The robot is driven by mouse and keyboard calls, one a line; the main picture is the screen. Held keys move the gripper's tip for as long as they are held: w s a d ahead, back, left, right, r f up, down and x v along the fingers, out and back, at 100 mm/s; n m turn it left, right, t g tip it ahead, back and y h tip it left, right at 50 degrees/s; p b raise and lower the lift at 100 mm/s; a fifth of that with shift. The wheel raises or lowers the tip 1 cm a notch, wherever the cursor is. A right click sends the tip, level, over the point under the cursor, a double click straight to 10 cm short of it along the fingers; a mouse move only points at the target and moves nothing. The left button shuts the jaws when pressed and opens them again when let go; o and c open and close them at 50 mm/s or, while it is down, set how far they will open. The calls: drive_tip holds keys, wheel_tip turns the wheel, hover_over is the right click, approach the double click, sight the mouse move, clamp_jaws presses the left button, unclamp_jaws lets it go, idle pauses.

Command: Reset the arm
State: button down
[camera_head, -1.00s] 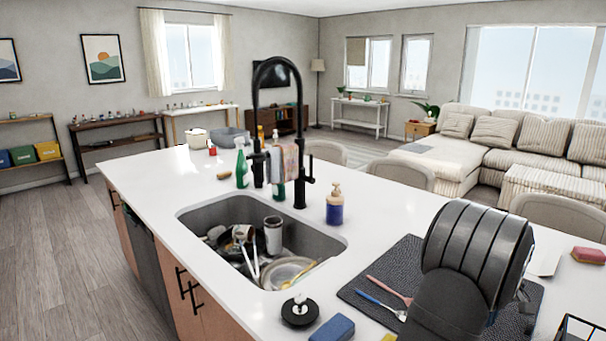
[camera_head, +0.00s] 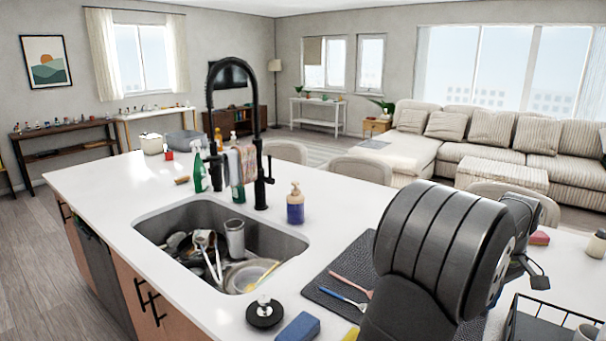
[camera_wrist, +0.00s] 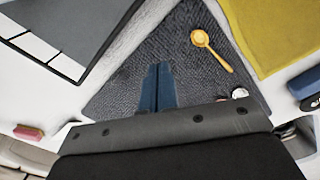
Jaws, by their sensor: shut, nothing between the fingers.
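My gripper (camera_wrist: 157,88) shows in the wrist view as two blue fingers pressed together with nothing between them. It is over the dark grey textured mat (camera_wrist: 120,78), apparently above it, though the height is hard to judge. In the head view my black arm fills the lower right and covers part of the mat (camera_head: 345,262). My fingertips cannot be made out clearly there.
The sink (camera_head: 160,228) holds dishes, with a black faucet (camera_head: 262,130) behind it. A soap bottle (camera_head: 295,207), blue sponge (camera_head: 299,328) and stopper (camera_head: 265,313) stand nearby. A wire rack (camera_head: 540,318) is at lower right. A yellow spoon (camera_wrist: 212,48) lies on the mat.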

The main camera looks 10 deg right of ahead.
drive_tip(key=a+r+m, duration=0.1)
drive_tip(key=a+r, duration=0.1)
drive_tip(key=a, duration=0.3)
drive_tip(key=shift+w+a+r, duration=0.15)
drive_tip(key=shift+a+r, duration=0.05)
drive_tip(key=shift+a, duration=0.15)
drive_tip(key=c, duration=0.9)
unclamp_jaws()
drive_tip(key=o, duration=0.9)
drive_tip(key=w+a+r+n, duration=0.2)
drive_tip(key=a+r+n, duration=0.2)
drive_tip(key=r+n, duration=0.2)
drive_tip(key=shift+w+a+r, duration=0.3)
drive_tip(key=shift+w+r, duration=0.1)
drive_tip(key=shift+r, duration=0.55)
wheel_tip(320, 180, down, 9)
drive_tip(key=n, duration=0.1)
drive_tip(key=shift+a+f, duration=0.2)
drive_tip(key=shift+a, duration=0.05)
drive_tip(key=shift+w, duration=0.1)
wheel_tip(320, 180, up, 10)
